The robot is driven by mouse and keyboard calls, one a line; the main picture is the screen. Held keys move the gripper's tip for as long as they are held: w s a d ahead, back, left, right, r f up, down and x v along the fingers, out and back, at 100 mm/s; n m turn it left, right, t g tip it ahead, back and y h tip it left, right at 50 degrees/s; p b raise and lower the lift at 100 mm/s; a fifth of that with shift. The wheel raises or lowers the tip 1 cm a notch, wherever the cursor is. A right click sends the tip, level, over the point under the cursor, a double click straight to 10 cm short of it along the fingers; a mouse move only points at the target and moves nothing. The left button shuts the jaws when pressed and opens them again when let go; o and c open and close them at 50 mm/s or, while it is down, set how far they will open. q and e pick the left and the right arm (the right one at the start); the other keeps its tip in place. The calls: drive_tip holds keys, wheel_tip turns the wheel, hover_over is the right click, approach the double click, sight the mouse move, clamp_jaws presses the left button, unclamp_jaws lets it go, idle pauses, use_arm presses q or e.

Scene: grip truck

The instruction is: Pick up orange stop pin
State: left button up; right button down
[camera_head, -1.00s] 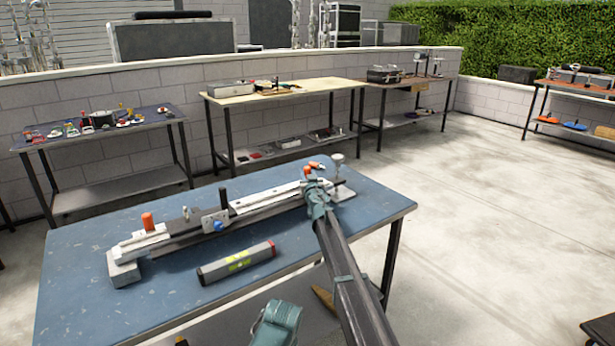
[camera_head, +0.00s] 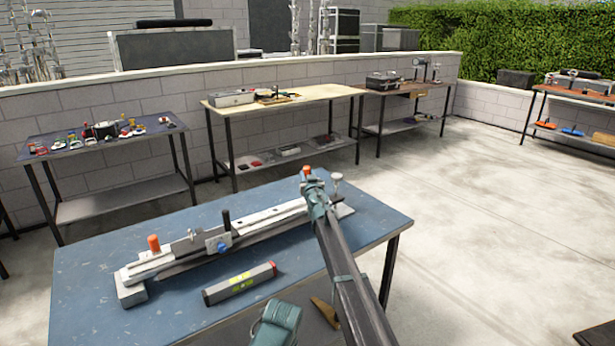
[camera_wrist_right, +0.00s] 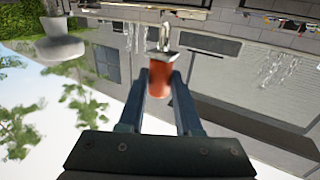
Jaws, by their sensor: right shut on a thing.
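My right gripper (camera_head: 309,183) is shut on an orange stop pin (camera_head: 307,171) at the far right end of the silver slider rail (camera_head: 270,217). In the right wrist view the pin's orange body (camera_wrist_right: 160,77) sits between the two fingers (camera_wrist_right: 163,95), with its metal end (camera_wrist_right: 165,40) beyond them. A second orange pin (camera_head: 154,244) stands upright near the rail's left end. The gripper covers part of the rail's right end, so I cannot tell how far the held pin is from it.
The rail lies on a blue worktable (camera_head: 90,270). A carriage with a blue knob (camera_head: 222,247) sits mid-rail. A grey spirit level (camera_head: 239,284) lies in front. A round silver knob (camera_head: 337,178) stands right of my gripper. Other tool tables stand behind along the wall.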

wheel_tip(320, 180, up, 10)
drive_tip(key=p, duration=0.9)
drive_tip(key=shift+r, duration=0.15)
wheel_tip(320, 180, up, 7)
drive_tip(key=p, duration=0.7)
drive_tip(key=shift+r, duration=0.2)
